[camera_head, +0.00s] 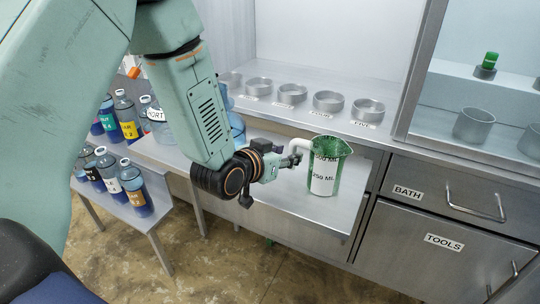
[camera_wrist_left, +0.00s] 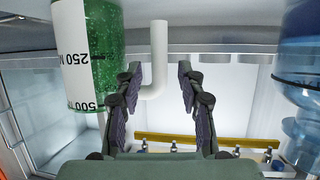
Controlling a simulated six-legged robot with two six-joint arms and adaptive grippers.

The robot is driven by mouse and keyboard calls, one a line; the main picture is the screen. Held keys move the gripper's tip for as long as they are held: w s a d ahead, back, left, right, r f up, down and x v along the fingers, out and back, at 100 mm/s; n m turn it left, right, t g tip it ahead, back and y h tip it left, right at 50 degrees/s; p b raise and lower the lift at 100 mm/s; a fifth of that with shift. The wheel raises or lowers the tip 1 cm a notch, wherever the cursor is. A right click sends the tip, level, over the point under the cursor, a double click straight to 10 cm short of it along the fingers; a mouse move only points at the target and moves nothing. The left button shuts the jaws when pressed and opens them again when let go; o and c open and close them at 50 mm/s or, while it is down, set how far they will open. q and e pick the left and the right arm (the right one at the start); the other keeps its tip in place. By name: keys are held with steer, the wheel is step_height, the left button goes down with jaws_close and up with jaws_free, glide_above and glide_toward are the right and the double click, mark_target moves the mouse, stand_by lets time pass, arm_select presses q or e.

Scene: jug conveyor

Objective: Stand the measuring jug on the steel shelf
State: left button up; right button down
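The measuring jug (camera_head: 325,167) is see-through green with a white handle and a white label panel. It is upright and appears to stand on the low steel shelf (camera_head: 270,212), though its base contact is hard to confirm. My left gripper (camera_head: 293,160) is at the jug's handle side. In the left wrist view, the jug (camera_wrist_left: 88,60) is upside down at the left. Its white handle (camera_wrist_left: 158,60) is between the spread fingers of my left gripper (camera_wrist_left: 158,90), with visible gaps. My right gripper is not in view.
Several steel cups (camera_head: 292,93) line the labelled ledge behind. Bottles with coloured labels (camera_head: 127,118) stand on tables at left. A blue water bottle (camera_head: 233,125) is behind my left forearm. BATH drawer (camera_head: 440,200) and TOOLS cabinet (camera_head: 430,255) are at right.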

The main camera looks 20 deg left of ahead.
arm_select(q)
steer(key=p+v, duration=0.1)
steer(key=v, duration=0.7)
steer(key=shift+s, duration=0.15)
steer(key=s+f+g, duration=0.1)
steer(key=f, duration=0.1)
steer(key=s+f+g, duration=0.1)
steer(key=s+f, duration=0.1)
steer(key=f, duration=0.1)
steer(key=s+f+g, duration=0.1)
steer(key=f, duration=0.2)
steer(key=shift+s+d+f+n, duration=0.25)
steer(key=shift+s+d+n, duration=0.05)
steer(key=shift+s, duration=0.05)
steer(key=s+f+n+g+y, duration=0.1)
steer(key=s+f+g, duration=0.4)
steer(key=s, duration=0.8)
steer(key=s+f+n+g+y, duration=0.1)
steer(key=s+f+g, duration=0.4)
steer(key=s+f, duration=0.7)
steer(key=shift+s+f+y, duration=0.25)
steer(key=shift+s+y, duration=0.05)
steer(key=shift+s, duration=0.2)
steer(key=shift+a, duration=0.15)
